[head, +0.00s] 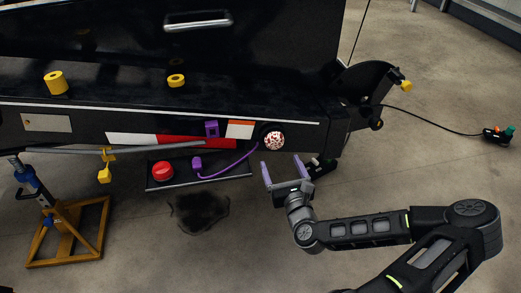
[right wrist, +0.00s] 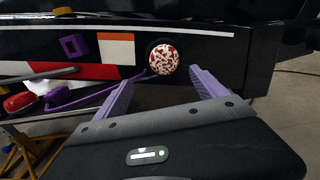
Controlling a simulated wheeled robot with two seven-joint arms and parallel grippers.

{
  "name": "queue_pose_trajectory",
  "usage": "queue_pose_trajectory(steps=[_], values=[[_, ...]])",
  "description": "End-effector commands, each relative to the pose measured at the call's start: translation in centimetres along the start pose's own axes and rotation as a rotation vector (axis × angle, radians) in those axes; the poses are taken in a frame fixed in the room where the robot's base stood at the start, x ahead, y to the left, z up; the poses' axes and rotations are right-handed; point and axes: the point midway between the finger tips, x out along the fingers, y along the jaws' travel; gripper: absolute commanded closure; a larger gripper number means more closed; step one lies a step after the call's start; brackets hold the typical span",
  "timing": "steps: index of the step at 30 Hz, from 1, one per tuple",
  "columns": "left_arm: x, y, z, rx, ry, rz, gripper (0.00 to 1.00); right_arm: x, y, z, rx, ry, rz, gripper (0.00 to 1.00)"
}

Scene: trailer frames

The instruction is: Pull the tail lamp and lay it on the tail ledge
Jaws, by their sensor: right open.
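The tail lamp (head: 274,141), round with a red and white speckled face, sits in a dark ring in the trailer's rear panel. It also shows in the right wrist view (right wrist: 164,60), beyond and between my finger tips. My right gripper (head: 283,170) is open and empty, just below and in front of the lamp, apart from it. Its purple fingers also show in the right wrist view (right wrist: 163,80). The black tail ledge (head: 225,98) runs above the lamp, over a white strip. My left gripper is not in view.
A shelf (head: 220,178) below the panel holds a red dome (head: 163,171) and a purple plug (head: 197,163) with a purple cable. Yellow rolls (head: 55,83) and (head: 176,80) stand on the ledge. A jack stand (head: 70,230) is at left. Floor at right is mostly clear.

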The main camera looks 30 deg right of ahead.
Motion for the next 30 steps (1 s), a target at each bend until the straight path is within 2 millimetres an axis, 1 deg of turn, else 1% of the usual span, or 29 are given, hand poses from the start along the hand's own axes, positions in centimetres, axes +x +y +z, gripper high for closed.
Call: queue_pose_trajectory(steps=[1,3,12,17,23,30], values=[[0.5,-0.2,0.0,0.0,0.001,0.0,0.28,0.0,-0.7,-0.2,0.016,-0.01,-0.016,0.18],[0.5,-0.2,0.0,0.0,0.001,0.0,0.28,0.0,-1.1,0.0,0.029,-0.018,-0.025,0.18],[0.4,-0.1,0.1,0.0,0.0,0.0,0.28,0.0,-1.1,0.1,0.03,-0.018,-0.025,0.18],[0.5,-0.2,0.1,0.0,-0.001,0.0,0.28,0.3,-1.1,0.1,0.029,-0.018,-0.025,0.18],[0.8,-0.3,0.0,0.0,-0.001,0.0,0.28,1.9,-1.0,0.0,0.027,-0.019,-0.023,0.18],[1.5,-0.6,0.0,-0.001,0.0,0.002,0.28,5.0,-1.1,0.1,0.028,-0.019,-0.023,0.18]])
